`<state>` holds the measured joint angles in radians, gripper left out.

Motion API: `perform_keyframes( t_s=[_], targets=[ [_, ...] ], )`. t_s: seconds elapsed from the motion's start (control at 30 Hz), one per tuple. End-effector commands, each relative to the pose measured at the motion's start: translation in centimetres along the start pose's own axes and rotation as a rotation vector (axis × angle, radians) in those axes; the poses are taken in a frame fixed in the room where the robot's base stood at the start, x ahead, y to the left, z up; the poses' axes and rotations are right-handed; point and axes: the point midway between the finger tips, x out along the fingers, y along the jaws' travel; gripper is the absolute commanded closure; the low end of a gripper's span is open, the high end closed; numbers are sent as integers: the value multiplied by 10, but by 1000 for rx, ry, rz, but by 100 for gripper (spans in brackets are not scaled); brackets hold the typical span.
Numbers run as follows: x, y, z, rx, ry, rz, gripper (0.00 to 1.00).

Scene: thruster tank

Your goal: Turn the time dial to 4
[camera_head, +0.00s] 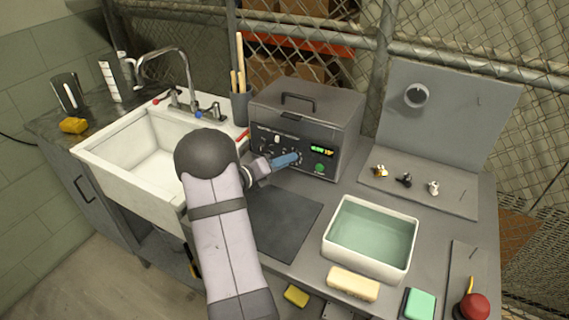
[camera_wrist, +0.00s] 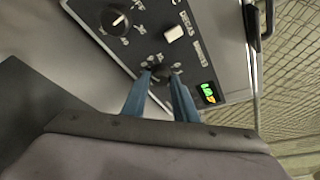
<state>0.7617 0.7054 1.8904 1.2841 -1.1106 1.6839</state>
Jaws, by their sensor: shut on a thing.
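The grey control box (camera_head: 335,110) stands on the bench behind the dark mat, its black front panel facing me. My gripper (camera_head: 294,158) reaches the panel with its blue fingers. In the wrist view, my gripper (camera_wrist: 161,76) is shut on a small dark dial (camera_wrist: 160,77) with white marks around it. I take this to be the time dial; its pointer and the number it points to are hidden or too small to read. Another black dial (camera_wrist: 117,22) with a white pointer line is at the upper left of the panel. A lit green and yellow display (camera_wrist: 208,92) sits to the right.
A white switch (camera_wrist: 174,33) is close to the held dial. A green button (camera_head: 319,168) is at the panel's lower right. A white basin of water (camera_head: 370,238) stands right of the dark mat (camera_head: 282,222). A white sink (camera_head: 150,150) is at the left.

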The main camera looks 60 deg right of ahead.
Motion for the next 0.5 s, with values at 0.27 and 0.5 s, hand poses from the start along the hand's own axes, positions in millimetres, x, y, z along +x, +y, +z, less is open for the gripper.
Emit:
perform_keyframes(
  t_s=[0.27, 0.5],
  targets=[
    [1, 6, -2, -193, 2, -76, 96],
    [1, 7, -2, -361, 6, -143, 96]
  ],
)
